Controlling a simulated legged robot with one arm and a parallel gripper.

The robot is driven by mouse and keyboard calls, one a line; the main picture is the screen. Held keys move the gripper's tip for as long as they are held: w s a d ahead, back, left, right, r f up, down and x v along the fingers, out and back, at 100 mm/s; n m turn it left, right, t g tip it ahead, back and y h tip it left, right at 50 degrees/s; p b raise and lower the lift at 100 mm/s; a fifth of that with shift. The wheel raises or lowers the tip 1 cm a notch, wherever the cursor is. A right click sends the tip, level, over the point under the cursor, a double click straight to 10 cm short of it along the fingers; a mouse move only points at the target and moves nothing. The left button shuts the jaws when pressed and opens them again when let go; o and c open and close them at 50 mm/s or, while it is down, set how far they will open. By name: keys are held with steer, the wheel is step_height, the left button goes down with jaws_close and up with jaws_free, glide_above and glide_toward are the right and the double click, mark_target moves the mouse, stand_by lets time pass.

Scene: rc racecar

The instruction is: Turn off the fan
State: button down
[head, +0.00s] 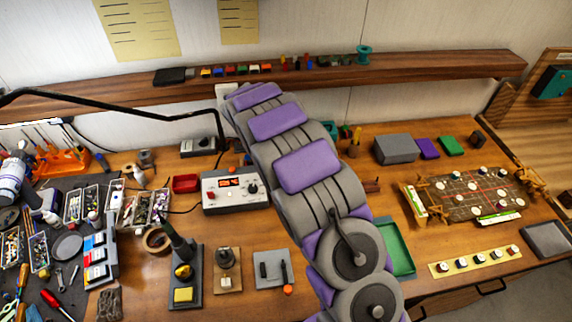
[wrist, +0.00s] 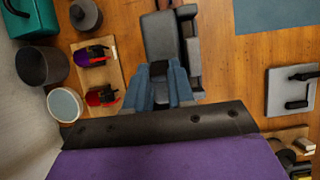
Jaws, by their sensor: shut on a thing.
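I cannot make out a fan in either view. In the wrist view my gripper (wrist: 166,72) shows as two blue-grey fingers close together. They are shut on a dark grey long thing (wrist: 162,35), which lies over the wooden table; what it is I cannot tell. A grey piece (wrist: 193,45) sits against its right side. In the head view my purple and grey arm reaches away from me towards the back wall, and the gripper is hidden behind it.
A control box (head: 236,192) with an orange display stands left of my arm. A wooden shelf (head: 430,68) crosses the back wall. Tools crowd the left.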

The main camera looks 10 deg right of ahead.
steer(key=c, duration=1.2)
jaws_free()
steer(key=shift+c, duration=0.2)
steer(key=p+v, duration=0.1)
steer(key=v, duration=1.6)
steer(key=shift+a+p, duration=0.15)
steer(key=shift+p, duration=0.15)
steer(key=shift+r, duration=0.1)
steer(key=s+d+r+m+g+y+b, duration=0.1)
steer(key=s+d+r+m+b, duration=0.1)
steer(key=s+d+m, duration=0.6)
steer(key=s+d+r+m+y+b, duration=0.15)
steer(key=s+d, duration=0.25)
steer(key=s, duration=0.8)
steer(key=s+f+m+y+b, duration=0.1)
steer(key=s+m, duration=0.3)
steer(key=s, duration=0.7)
steer(key=s+f+m+y+b, duration=0.1)
steer(key=s+f+m, duration=0.3)
steer(key=s, duration=0.8)
steer(key=shift+a+f+g+y, duration=0.25)
steer(key=shift+f+g+y, duration=0.1)
steer(key=shift+g, duration=0.05)
